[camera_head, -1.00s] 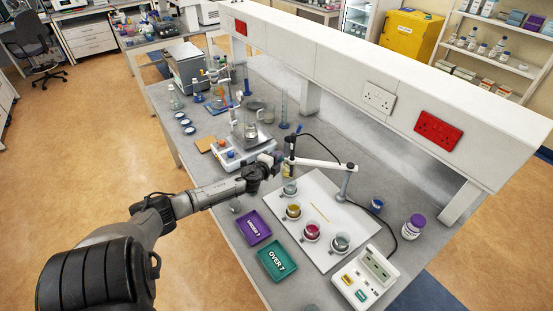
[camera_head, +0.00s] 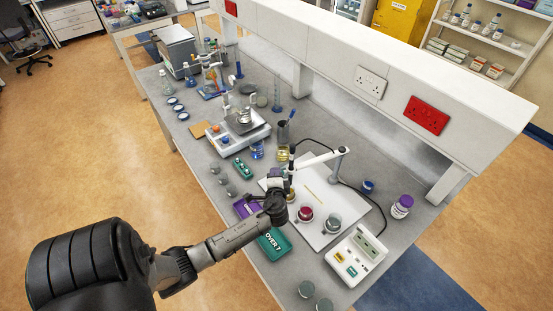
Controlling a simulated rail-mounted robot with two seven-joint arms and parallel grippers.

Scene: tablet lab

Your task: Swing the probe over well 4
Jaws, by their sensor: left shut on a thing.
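The pH probe hangs from a white swing arm (camera_head: 318,160), whose post stands at the back of a white board (camera_head: 322,237). My left gripper (camera_head: 281,181) is at the board's left edge, shut on the lower probe, which it partly hides. The probe is at the left end of the row of cups, by the yellow cup (camera_head: 291,196); exactly which cup lies under its tip I cannot tell. A red cup (camera_head: 305,214) and a grey cup (camera_head: 333,224) stand at the near end of the row. Well numbers are not readable. My right gripper is out of view.
A white meter (camera_head: 356,257) stands at the near right, with a cable running behind the post. A purple-capped jar (camera_head: 402,206) stands right.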

